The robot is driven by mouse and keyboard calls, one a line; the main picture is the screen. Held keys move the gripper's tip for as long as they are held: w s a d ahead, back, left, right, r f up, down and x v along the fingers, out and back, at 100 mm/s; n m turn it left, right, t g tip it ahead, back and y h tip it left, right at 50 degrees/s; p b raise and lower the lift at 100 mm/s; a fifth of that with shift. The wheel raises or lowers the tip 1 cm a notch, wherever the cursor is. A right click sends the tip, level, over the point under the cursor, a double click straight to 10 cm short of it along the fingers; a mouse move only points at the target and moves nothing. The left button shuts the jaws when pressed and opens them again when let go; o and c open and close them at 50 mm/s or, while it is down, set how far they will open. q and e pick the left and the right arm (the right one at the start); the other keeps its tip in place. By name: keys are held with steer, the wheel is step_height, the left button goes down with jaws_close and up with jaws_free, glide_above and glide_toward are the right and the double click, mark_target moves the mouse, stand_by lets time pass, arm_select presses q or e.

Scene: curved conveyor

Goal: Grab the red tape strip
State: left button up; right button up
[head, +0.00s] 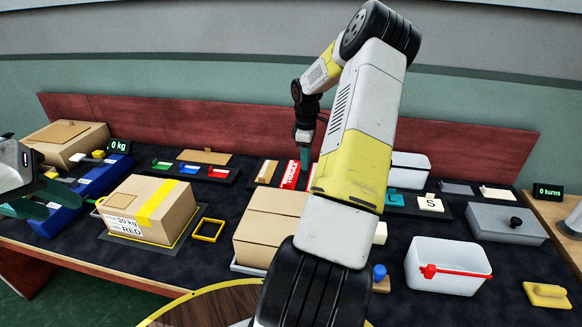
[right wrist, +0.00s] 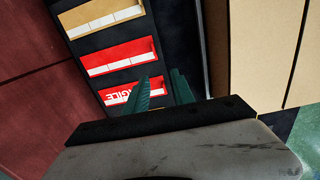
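The strip rack lies on the table below my right gripper. A plain red tape strip (right wrist: 117,58) with a white band shows in the right wrist view; in the head view my right arm mostly covers it. Beside it lies a red strip printed FRAGILE (head: 290,175), also seen in the right wrist view (right wrist: 118,94). A tan strip (right wrist: 102,16) lies on the plain red strip's other side. My right gripper (head: 303,155) points down over the rack, its fingers (right wrist: 162,90) apart and empty near the FRAGILE strip. My left gripper (head: 40,200) is open at the left edge.
Cardboard boxes stand in front of the rack (head: 262,228) and at left (head: 150,208). A tray with green, blue and red pieces (head: 188,169) lies left of the rack. A white bin (head: 447,265) stands at right. The red back wall (head: 190,125) is behind the rack.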

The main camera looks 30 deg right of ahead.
steer(key=d+f, duration=0.1)
steer(key=f, duration=0.3)
steer(key=d+f, duration=0.1)
steer(key=f, duration=0.3)
steer(key=d+f, duration=0.1)
steer(key=f, duration=0.2)
steer(key=shift+s+f, duration=0.4)
steer(key=shift+c, duration=0.2)
jaws_close()
